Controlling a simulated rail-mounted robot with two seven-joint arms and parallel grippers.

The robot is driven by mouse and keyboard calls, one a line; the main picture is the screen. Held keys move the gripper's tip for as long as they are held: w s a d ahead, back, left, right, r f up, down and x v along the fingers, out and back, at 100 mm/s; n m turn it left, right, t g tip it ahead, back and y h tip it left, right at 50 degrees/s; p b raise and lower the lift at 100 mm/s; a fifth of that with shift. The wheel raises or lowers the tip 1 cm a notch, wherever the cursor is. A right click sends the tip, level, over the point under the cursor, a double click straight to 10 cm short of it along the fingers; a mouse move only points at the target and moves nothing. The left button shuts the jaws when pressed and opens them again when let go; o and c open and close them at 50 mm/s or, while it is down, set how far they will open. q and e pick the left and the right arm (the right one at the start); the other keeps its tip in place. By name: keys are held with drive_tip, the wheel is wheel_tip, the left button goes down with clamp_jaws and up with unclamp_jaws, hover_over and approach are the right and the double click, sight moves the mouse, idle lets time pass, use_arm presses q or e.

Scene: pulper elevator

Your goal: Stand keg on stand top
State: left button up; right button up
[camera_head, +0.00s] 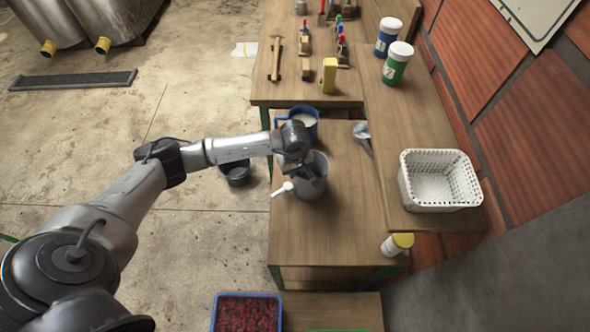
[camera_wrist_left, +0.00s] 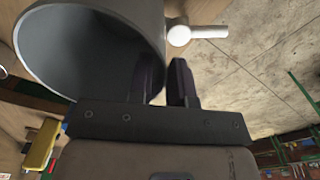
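The keg (camera_head: 318,182) is a grey, open-topped cylinder with a white spigot (camera_head: 283,188) pointing left. In the head view it is upright at the lower wooden bench top (camera_head: 335,235); whether its base touches the wood is hard to tell. My right gripper is not in view.
A blue jug (camera_head: 303,120) with white contents stands behind the keg, and a metal scoop (camera_head: 362,137) lies to its right. A white basket (camera_head: 437,180) and a yellow-lidded jar (camera_head: 397,244) are further right. The bench front is clear.

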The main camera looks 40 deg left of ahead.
use_arm(q)
drive_tip(key=shift+o, duration=0.9)
drive_tip(key=shift+r, duration=0.2)
wheel_tip(320, 180, up, 12)
